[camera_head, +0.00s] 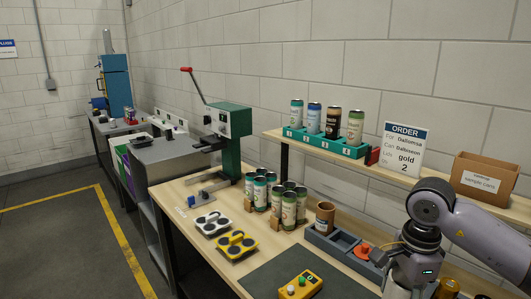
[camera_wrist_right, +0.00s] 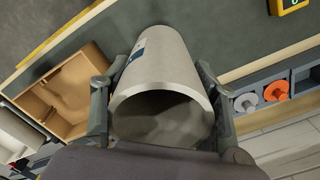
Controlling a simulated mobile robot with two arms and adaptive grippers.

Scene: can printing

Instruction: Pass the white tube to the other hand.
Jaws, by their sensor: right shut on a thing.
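The white tube (camera_wrist_right: 160,60) is an open-ended, pale grey-white cylinder with a small blue mark on its side, seen large in the right wrist view. Its open end faces the camera. My right gripper (camera_wrist_right: 160,85) has one finger on each side of the tube and is shut on it. My left gripper is in neither view.
The workbench has a dark mat (camera_head: 260,279), a yellow button box (camera_head: 301,287), a grey bin tray (camera_head: 335,243) and groups of cans (camera_head: 288,208). A shelf behind holds a teal can rack (camera_head: 325,144), an order sign (camera_head: 404,149) and a cardboard box (camera_head: 484,179). A press (camera_head: 232,125) stands farther left.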

